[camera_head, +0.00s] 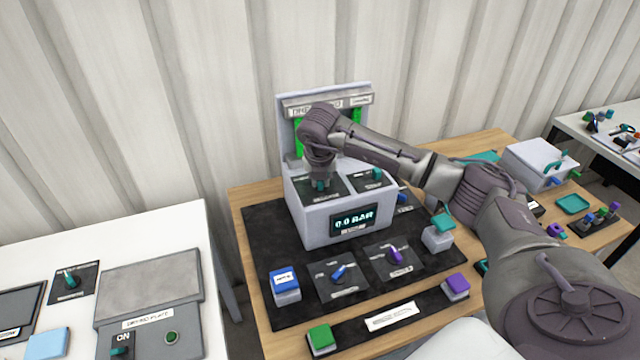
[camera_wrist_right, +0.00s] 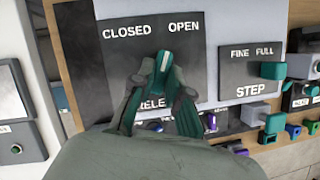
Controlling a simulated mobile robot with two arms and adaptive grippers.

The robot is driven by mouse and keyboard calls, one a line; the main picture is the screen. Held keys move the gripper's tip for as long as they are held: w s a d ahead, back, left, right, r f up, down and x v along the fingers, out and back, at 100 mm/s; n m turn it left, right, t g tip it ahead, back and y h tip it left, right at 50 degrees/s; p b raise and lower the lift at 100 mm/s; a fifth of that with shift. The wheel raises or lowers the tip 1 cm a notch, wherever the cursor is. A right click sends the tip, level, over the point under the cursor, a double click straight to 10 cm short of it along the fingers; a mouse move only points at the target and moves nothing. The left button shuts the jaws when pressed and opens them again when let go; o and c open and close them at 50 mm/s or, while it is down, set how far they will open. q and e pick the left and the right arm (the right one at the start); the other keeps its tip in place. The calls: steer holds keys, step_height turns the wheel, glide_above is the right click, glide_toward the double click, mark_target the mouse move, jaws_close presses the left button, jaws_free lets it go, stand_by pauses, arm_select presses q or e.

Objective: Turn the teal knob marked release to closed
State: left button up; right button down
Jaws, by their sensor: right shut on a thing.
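The teal release knob (camera_wrist_right: 164,63) sits on a dark plate (camera_wrist_right: 120,55) marked CLOSED at upper left and OPEN at upper right in the right wrist view. The word RELEASE below is partly covered by my fingers. The knob's tip points up between the two words; its exact setting is hard to tell. My right gripper (camera_wrist_right: 160,92) is shut on the knob, one finger on each side. In the head view my right gripper (camera_head: 320,182) reaches down onto the top left of the grey manifold box (camera_head: 312,228), hiding most of the knob. My left gripper is not in view.
A FINE/FULL STEP plate (camera_wrist_right: 250,75) with another teal knob (camera_wrist_right: 273,70) is just right of the release plate. The box front has a 0.0 BAR display (camera_head: 354,219). Blue (camera_head: 339,272) and purple (camera_head: 394,254) knobs stand on the black mat in front.

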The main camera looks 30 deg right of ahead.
steer(key=n+b, duration=0.1)
steer(key=n+y+b, duration=0.1)
steer(key=shift+s+d+f+n+b, duration=0.1)
steer(key=shift+d+f+n+b, duration=0.1)
steer(key=shift+f+n+b, duration=0.15)
steer(key=n+y+b, duration=0.1)
steer(key=n+b, duration=0.1)
steer(key=shift+r+n+t, duration=0.15)
steer(key=shift+n+t, duration=0.2)
steer(key=shift+t, duration=0.05)
steer(key=n+y+b, duration=0.1)
steer(key=n, duration=0.1)
steer(key=shift+d+r+n, duration=0.1)
steer(key=shift+d+n, duration=0.05)
steer(key=shift+n, duration=0.15)
steer(key=shift+d+r+n+y+b, duration=0.1)
steer(key=shift+n+y+b, duration=0.4)
steer(key=shift+n, duration=1.1)
steer(key=c, duration=1.1)
jaws_free()
steer(key=shift+c, duration=0.2)
steer(key=shift+r, duration=0.1)
steer(key=v, duration=1.1)
steer(key=shift+d+r, duration=0.25)
steer(key=shift+r, duration=0.2)
